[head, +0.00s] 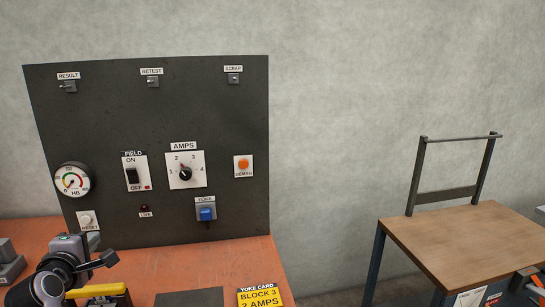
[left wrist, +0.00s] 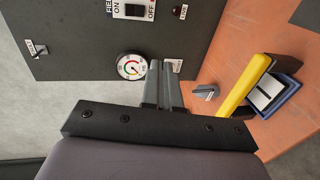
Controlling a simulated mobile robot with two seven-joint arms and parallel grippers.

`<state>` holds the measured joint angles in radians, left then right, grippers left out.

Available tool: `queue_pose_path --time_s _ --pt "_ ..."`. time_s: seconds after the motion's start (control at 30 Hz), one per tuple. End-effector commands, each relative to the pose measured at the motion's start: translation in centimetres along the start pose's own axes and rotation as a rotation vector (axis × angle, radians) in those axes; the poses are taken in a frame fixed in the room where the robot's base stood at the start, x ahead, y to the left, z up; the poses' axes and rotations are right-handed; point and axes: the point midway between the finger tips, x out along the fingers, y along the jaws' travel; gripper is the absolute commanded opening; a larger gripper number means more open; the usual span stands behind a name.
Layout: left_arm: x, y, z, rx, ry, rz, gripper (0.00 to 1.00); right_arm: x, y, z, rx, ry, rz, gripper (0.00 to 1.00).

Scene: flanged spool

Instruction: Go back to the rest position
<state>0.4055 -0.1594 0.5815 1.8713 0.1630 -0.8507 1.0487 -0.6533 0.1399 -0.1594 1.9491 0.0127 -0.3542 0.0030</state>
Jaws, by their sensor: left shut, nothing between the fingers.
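My left gripper (head: 95,239) is at the lower left of the head view, in front of the dark panel (head: 110,105), just below the white reset button (head: 86,219). In the left wrist view its two grey fingers (left wrist: 162,68) are together, with nothing between them. Their tips overlap the panel's lower edge beside the round gauge (left wrist: 131,66), partly covering the reset plate. I cannot tell whether they touch it. The gauge (head: 72,180) also shows in the head view. My right gripper is not in view.
An orange bench (head: 220,260) carries a yellow bar (head: 98,291), a dark plate (head: 190,297) and a yellow card (head: 260,297) reading Block 3, 2 amps. The panel holds an amps dial (head: 185,174) and a blue yoke switch (head: 206,214). A wood-topped cart (head: 465,235) stands right, beyond a gap.

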Motion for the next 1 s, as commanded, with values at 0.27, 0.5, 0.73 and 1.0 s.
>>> queue_pose_path --time_s 0.27,0.5,0.73,1.0 --pt "-1.2 6.0 -10.4 0.227 0.175 0.077 0.00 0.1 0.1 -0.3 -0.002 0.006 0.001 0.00" --pt "-4.0 13.0 -17.9 0.434 0.328 0.143 0.00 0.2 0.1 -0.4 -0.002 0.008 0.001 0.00" --pt "-7.2 19.1 -22.3 0.592 0.446 0.193 0.00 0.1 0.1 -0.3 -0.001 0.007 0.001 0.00" --pt "-3.1 8.8 -14.7 1.065 0.275 0.053 0.00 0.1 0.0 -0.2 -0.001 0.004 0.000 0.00"
